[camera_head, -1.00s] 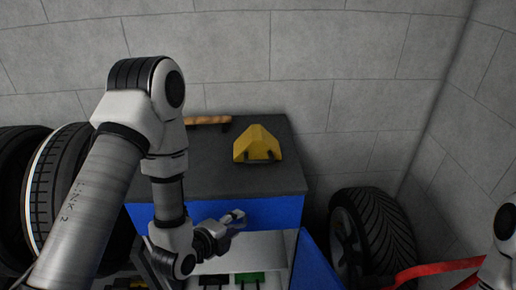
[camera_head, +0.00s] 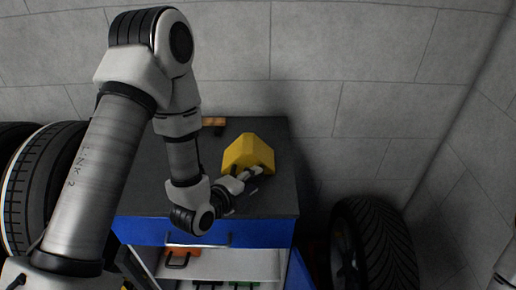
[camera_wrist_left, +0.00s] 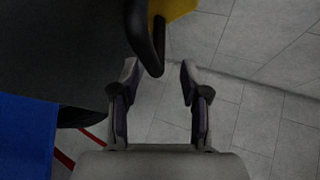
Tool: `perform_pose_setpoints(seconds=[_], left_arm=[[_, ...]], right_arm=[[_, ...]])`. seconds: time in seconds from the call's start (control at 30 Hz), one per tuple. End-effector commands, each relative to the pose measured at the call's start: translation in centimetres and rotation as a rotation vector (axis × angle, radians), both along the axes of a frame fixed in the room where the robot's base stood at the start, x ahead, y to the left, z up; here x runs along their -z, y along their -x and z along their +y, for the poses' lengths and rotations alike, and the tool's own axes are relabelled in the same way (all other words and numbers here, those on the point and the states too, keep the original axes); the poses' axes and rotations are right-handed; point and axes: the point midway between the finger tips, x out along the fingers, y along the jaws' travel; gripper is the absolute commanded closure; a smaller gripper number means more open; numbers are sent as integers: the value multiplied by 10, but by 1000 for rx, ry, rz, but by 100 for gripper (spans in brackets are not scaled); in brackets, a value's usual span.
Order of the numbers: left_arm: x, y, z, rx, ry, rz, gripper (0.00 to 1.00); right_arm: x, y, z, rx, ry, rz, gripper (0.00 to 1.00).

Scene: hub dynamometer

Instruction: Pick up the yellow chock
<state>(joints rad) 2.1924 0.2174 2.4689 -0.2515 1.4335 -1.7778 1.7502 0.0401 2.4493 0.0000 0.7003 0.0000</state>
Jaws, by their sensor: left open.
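The yellow chock (camera_head: 248,149) stands on the dark top of the blue cabinet (camera_head: 140,185). In the left wrist view, part of the yellow chock (camera_wrist_left: 178,7) shows at the top edge, with a black handle (camera_wrist_left: 146,38) curving down from it. My left gripper (camera_head: 250,180) is at the near side of the chock. In the left wrist view, the open fingers of my left gripper (camera_wrist_left: 160,72) have the handle's lower end near the gap between their tips. I cannot tell if they touch it. Only part of my right arm shows at the right edge; its gripper is out of frame.
A wooden-handled item (camera_head: 214,122) lies at the back of the cabinet top, partly behind my left arm. Below, an open compartment holds an orange item (camera_head: 182,252) and green items. A tyre (camera_head: 372,245) stands right of the cabinet, and other tyres (camera_head: 40,180) stand left.

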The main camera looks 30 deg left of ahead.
Motion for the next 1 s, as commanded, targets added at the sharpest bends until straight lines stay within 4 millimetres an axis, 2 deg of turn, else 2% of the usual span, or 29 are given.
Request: perform_pose_setpoints(seconds=[0.3,0.4,0.67,0.7,0.8,1.0], left_arm=[[17,-45,0,2,-1,0,54],[25,-59,-2,2,-2,0,54],[29,-64,-3,0,-1,0,54],[29,-64,-3,0,-1,0,69],[29,-64,-3,0,-1,0,100],[27,-65,-3,1,-1,-4,100]], right_arm=[[-24,1,0,0,0,2,100],[-25,0,0,0,0,1,100],[-24,0,0,0,0,1,100],[-24,0,0,0,0,1,100],[-24,0,0,0,0,1,100],[-24,0,0,0,0,1,100]])
